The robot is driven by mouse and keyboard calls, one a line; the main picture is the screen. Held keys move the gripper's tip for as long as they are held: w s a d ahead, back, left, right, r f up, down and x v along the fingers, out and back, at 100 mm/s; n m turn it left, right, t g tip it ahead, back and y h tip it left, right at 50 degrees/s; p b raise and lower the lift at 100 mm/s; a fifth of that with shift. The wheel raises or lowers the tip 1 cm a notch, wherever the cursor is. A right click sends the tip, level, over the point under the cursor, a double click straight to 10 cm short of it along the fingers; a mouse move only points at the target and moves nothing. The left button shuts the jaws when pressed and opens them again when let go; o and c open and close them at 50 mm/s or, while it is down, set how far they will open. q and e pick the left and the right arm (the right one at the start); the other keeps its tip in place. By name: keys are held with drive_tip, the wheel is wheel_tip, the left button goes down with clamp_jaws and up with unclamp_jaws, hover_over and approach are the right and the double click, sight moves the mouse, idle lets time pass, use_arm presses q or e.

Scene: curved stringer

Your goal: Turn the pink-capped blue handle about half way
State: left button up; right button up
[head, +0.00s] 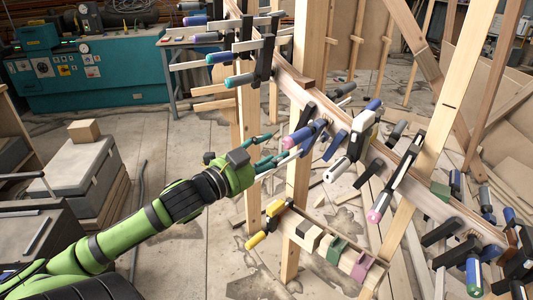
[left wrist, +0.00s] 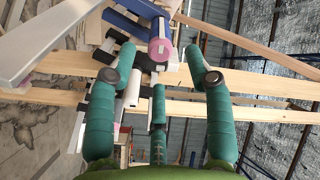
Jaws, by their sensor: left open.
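The blue handle (head: 308,130) with a pink cap sits on a clamp on the curved wooden stringer (head: 335,125), in the middle of the head view. Its pink cap (left wrist: 160,50) faces the left wrist camera. My left gripper (head: 280,148) has teal fingers, which are open around the cap end of this handle. In the left wrist view, the left gripper's fingertips (left wrist: 163,60) stand on either side of the pink cap, with a third finger below. A gap shows beside the cap on the right; contact on the left cannot be told. My right gripper is not in view.
Several other clamps crowd the stringer, including a white one (head: 350,150) just right of the handle and one with a pink end (head: 376,216). A wooden upright (head: 298,195) stands by the gripper. A low rack (head: 325,240) with small clamps lies below.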

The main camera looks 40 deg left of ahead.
use_arm(q)
drive_tip(key=shift+s, duration=0.3)
drive_tip(key=s+p, duration=0.2)
drive_tip(key=s, duration=0.1)
drive_tip(key=s+p, duration=0.1)
drive_tip(key=s, duration=0.1)
drive_tip(key=shift+s+a, duration=0.15)
drive_tip(key=shift+a, duration=0.1)
idle(0.7)
